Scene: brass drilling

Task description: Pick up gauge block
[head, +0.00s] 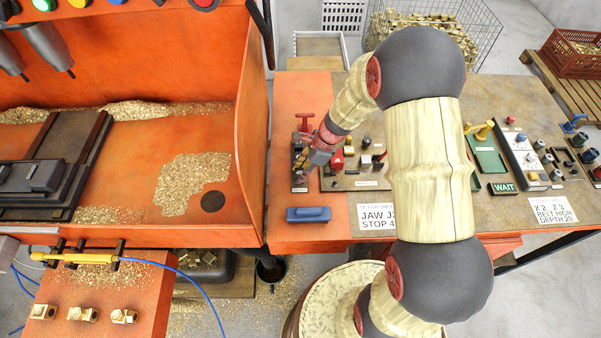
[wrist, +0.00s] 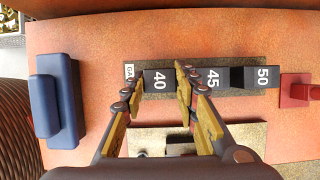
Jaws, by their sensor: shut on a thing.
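In the wrist view a row of dark gauge blocks with white numbers lies on the orange bench. The block marked 40 (wrist: 159,81) is between the fingers of my gripper (wrist: 159,90), which is shut on it. The block marked 45 (wrist: 213,78) is just right of the right finger, and the block marked 50 (wrist: 262,77) is farther right. In the head view my gripper (head: 318,158) is low over the row, and it hides most of the blocks. I cannot tell whether the held block is clear of the bench.
A blue block-shaped object (head: 308,214) lies near the bench's front edge. A red-handled piece (head: 305,120) stands behind the row. A board with small knobs and parts (head: 365,183) is to the right, with a white "JAW" sign (head: 377,218) in front.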

